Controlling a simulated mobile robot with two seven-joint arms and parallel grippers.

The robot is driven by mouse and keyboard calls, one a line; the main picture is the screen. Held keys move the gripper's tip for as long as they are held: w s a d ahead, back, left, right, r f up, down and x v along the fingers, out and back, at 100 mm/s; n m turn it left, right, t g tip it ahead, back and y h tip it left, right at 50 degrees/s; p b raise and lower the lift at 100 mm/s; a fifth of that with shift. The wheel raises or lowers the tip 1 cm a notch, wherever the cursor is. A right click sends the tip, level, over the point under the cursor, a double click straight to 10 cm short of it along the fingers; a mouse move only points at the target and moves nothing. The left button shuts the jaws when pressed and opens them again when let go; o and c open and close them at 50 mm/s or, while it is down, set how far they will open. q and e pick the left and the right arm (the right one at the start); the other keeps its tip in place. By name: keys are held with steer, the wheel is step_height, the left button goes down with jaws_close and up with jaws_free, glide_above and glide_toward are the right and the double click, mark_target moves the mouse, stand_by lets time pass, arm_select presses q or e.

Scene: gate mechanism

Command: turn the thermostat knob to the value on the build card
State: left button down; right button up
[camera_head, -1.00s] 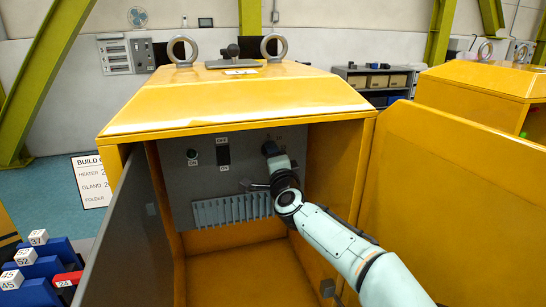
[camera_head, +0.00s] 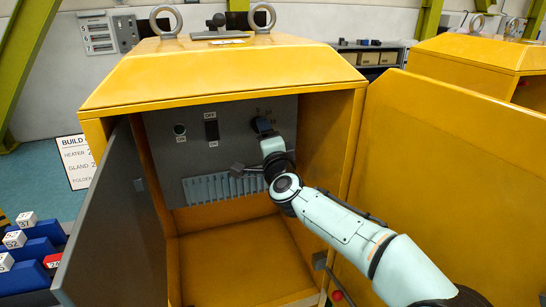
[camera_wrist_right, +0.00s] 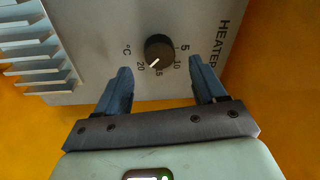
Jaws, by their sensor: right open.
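The thermostat knob (camera_wrist_right: 159,48) is a round black dial with a white pointer, on the grey heater panel (camera_wrist_right: 95,30). Its scale shows 5, 10, 15 and 20 °C; the pointer lies between 15 and 20. My right gripper (camera_wrist_right: 160,66) is open, its two blue fingers apart on either side of the knob's near side. My left gripper is not in view.
The yellow cabinet (camera_head: 225,75) is open, with a grey door (camera_head: 115,215) at left and a yellow door (camera_head: 460,170) at right. A black switch (camera_head: 211,128), a button (camera_head: 179,130) and a ribbed vent (camera_head: 215,188) are on the panel. Numbered blocks (camera_head: 30,245) sit lower left.

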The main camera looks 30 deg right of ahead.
steer(key=b+v, duration=0.1)
steer(key=v, duration=0.8)
steer(key=shift+s, duration=0.3)
